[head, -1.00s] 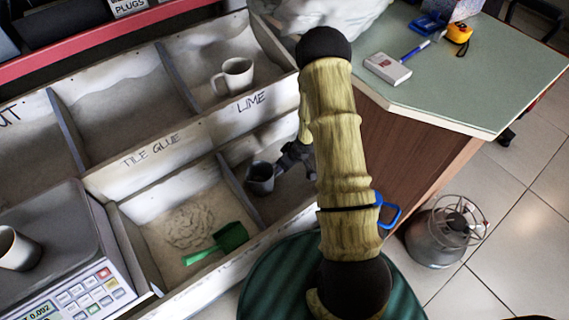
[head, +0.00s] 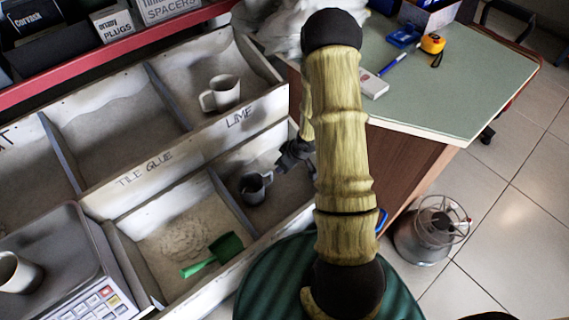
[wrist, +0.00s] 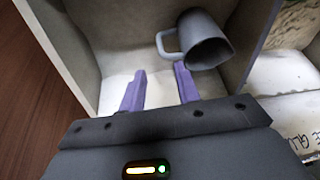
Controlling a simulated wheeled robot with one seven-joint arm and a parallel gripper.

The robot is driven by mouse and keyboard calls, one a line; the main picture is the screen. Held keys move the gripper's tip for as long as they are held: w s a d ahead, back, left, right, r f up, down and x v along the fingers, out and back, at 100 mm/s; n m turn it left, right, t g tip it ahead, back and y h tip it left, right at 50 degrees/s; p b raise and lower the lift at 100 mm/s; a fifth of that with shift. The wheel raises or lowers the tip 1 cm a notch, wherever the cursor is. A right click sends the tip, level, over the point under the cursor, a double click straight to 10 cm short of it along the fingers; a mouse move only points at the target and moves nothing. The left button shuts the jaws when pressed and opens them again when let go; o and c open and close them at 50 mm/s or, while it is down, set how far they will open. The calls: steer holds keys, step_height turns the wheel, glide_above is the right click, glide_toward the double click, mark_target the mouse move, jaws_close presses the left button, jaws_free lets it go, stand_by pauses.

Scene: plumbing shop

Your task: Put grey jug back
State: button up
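The grey jug (head: 254,188) is a dark grey cup with a handle. It rests in the lower bin compartment right of the one with the green scoop. In the wrist view the jug (wrist: 207,42) is just beyond my fingertips, with its handle near the right finger's tip. My gripper (wrist: 160,80) is open with two purple fingers apart and nothing between them. In the head view my gripper (head: 277,171) is close to the jug's right side. I cannot tell whether a finger touches the handle.
A light grey mug (head: 222,93) stands in the upper LIME compartment. A green scoop (head: 214,256) lies on powder in the neighbouring compartment. A scale (head: 58,262) with another cup is at left. A green-topped counter (head: 440,85) and a metal canister (head: 425,237) are at right.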

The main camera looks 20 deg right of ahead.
step_height(320, 180, up, 14)
steer(key=s+m+h, duration=0.3)
steer(key=s+a+r+m, duration=0.1)
steer(key=s+a+r, duration=0.2)
steer(key=s+r, duration=0.2)
steer(key=s+a+r+m+g, duration=0.1)
steer(key=s+a+r, duration=0.2)
steer(key=s+r, duration=0.2)
steer(key=shift+s+m, duration=0.4)
steer(key=shift+s, duration=0.25)
steer(key=shift+a, duration=0.1)
steer(key=shift+r+p, duration=0.3)
steer(key=shift+p, duration=0.05)
